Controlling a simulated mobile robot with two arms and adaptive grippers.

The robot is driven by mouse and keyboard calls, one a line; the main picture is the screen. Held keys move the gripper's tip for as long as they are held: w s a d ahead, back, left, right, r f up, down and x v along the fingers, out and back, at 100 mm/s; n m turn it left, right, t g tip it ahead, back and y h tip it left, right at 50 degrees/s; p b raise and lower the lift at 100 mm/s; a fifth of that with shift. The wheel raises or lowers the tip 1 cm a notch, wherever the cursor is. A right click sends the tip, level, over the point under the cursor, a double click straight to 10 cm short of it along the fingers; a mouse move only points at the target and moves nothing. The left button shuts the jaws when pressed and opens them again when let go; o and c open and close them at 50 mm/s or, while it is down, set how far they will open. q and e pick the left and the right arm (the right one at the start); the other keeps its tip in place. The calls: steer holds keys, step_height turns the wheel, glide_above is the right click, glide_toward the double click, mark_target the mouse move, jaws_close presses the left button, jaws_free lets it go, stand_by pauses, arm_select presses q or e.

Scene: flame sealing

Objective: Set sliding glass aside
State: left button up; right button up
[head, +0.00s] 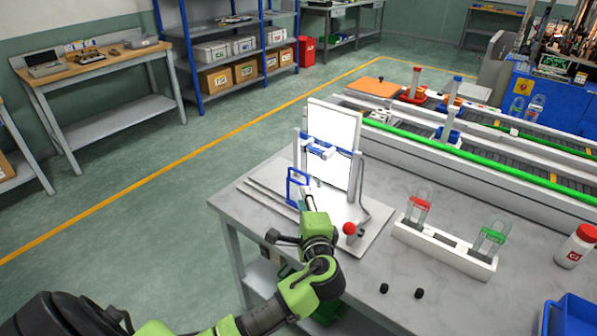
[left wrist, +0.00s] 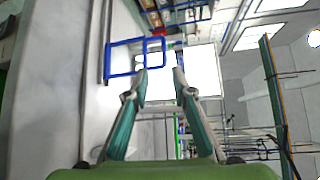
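A blue-edged frame (head: 297,188), which looks like the sliding glass, stands at the left part of the flame sealing stand's base, near two thin rails (head: 270,196). In the left wrist view the blue frame (left wrist: 122,73) lies left of the fingers, with a smaller blue loop on its right end close to the left fingertip. Whether they touch I cannot tell. My left gripper (head: 307,196) points at the stand's bright white panel (head: 345,125). My right gripper is not in view.
A red-knobbed lever (head: 349,229) rises beside my left forearm. Right of it a white rack (head: 440,250) holds red- and green-marked clear pieces. A white bottle (head: 574,248), a blue bin (head: 568,318) and two black caps (head: 402,291) are at the right. Conveyors (head: 470,150) run behind.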

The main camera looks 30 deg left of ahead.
mark_target(298, 172)
arm_select(q)
steer(key=x, duration=0.4)
steer(key=p+x, duration=0.1)
steer(key=x, duration=0.4)
steer(key=p+x, duration=0.1)
steer(key=x, duration=0.4)
steer(key=shift+d+r, duration=0.1)
steer(key=shift+r, duration=0.2)
jaws_close()
